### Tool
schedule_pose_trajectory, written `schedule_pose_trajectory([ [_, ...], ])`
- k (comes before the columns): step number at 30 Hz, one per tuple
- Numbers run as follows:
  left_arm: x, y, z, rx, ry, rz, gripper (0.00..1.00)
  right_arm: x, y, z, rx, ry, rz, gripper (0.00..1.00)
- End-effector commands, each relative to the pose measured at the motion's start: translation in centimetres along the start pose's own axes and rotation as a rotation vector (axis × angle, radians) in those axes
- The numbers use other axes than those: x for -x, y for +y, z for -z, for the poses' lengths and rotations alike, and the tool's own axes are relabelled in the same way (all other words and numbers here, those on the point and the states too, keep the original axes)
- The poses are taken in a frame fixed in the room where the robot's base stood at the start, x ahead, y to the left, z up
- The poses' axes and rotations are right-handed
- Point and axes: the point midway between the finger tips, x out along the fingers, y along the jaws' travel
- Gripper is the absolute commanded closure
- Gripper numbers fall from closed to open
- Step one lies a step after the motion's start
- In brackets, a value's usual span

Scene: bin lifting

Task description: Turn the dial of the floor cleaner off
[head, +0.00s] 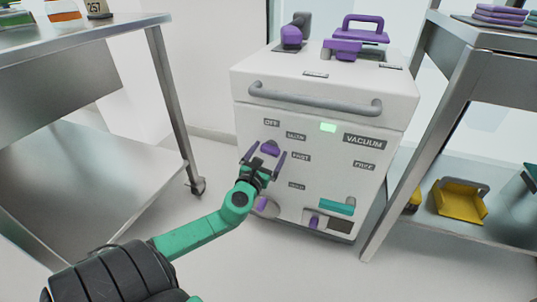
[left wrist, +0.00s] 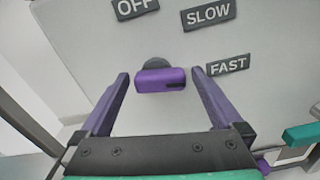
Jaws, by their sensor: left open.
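The floor cleaner (head: 335,185) is a white box-shaped machine with a grey front handle bar, standing on the floor ahead. Its purple dial (head: 270,148) is on the left of the front face, near the labels OFF, SLOW and FAST. In the left wrist view the dial (left wrist: 160,80) lies roughly level, with a dark mark at its right end toward FAST. My left gripper (head: 265,157) is open in front of the dial. Its purple fingers (left wrist: 160,85) stand either side of the dial, with gaps and no visible contact. My right gripper is not in view.
A green light (head: 328,128) glows on the front panel. A teal lever (head: 337,206) sits lower right. A metal table (head: 85,35) stands at left, and a metal shelf (head: 470,60) with a yellow dustpan (head: 460,200) stands close at right. Floor shows between left table and cleaner.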

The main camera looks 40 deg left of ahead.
Motion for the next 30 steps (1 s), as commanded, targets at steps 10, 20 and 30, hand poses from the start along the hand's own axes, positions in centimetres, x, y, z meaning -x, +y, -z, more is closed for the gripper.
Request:
schedule_pose_trajectory([
  [10, 0.05, 0.01, 0.0, 0.001, 0.0, 0.0, 0.79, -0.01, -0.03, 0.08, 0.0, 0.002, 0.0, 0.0],
  [20, 0.07, 0.04, 0.01, 0.049, 0.0, -0.002, 0.78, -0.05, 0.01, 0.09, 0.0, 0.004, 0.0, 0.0],
  [30, 0.08, 0.12, -0.01, 0.271, 0.0, -0.002, 0.78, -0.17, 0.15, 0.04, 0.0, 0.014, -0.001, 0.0],
])
